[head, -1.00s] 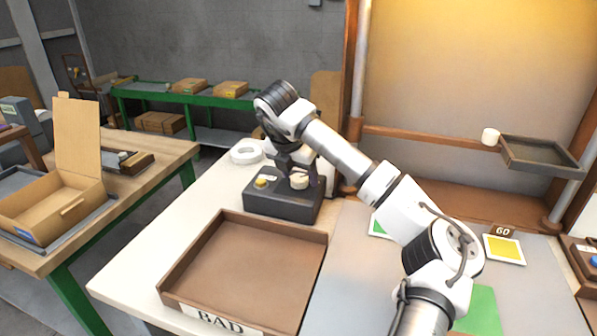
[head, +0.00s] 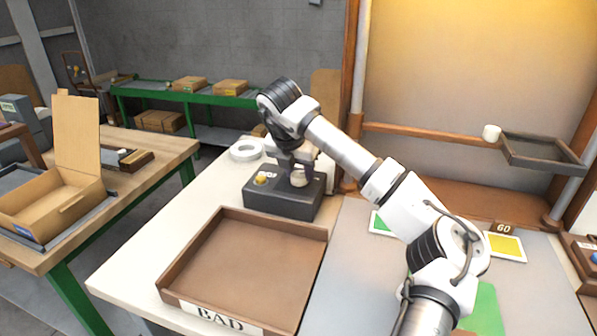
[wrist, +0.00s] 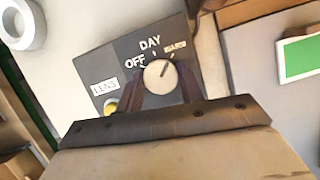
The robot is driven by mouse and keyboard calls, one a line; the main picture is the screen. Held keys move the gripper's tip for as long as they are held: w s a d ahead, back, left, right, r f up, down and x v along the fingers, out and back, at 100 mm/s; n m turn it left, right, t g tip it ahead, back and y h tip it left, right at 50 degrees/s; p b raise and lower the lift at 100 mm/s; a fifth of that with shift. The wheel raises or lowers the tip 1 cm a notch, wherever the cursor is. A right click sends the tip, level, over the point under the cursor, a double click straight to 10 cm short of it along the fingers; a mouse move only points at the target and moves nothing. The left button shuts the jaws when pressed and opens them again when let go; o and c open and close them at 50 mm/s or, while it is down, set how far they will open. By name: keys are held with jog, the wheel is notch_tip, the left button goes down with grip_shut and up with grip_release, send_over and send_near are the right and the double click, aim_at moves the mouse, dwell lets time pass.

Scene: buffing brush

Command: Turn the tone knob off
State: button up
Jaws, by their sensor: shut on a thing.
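The tone knob (wrist: 158,76) is a pale round dial on a dark control box (head: 262,204). It also shows in the head view (head: 298,179). The labels OFF, DAY and a third word, probably WARM, curve around it. Its dark pointer line slants up and right, toward the third word or between it and DAY. My gripper (wrist: 166,82) is over the box from above, shut on the knob with one finger at each side. Its body hides the near part of the box in the wrist view.
A yellow button (head: 261,180) sits left of the knob, by a LENS label (wrist: 105,85). A brown tray marked BAD (head: 172,278) stands in front of the box. A white ring (head: 245,150) lies behind it. A green card (wrist: 300,58) is to the right.

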jog(key=n+y+b, duration=0.1)
jog(key=n, duration=0.1)
jog(key=n+b, duration=0.1)
jog(key=n, duration=0.1)
jog(key=shift+d+n+t+y, duration=0.15)
jog(key=shift+n+t+y, duration=0.15)
jog(key=shift+n+y, duration=0.1)
jog(key=n, duration=0.2)
jog(key=n+y, duration=0.1)
jog(key=n, duration=0.1)
jog(key=shift+r+y, duration=0.1)
jog(key=shift+y, duration=0.2)
jog(key=n+y+p, duration=0.1)
jog(key=n, duration=0.2)
jog(key=n+g+p, duration=0.1)
jog(key=n, duration=0.1)
jog(key=shift+w+d+r+n+g+y, duration=0.1)
jog(key=shift+n+g+y, duration=0.2)
jog(key=shift+n+y, duration=0.1)
jog(key=n+g+p, duration=0.1)
jog(key=n+p, duration=0.1)
jog(key=n, duration=0.2)
jog(key=shift+y, duration=0.4)
jog(key=shift+n+g, duration=0.3)
jog(key=shift+n, duration=0.1)
jog(key=o, duration=1)
jog(key=shift+f, duration=0.2)
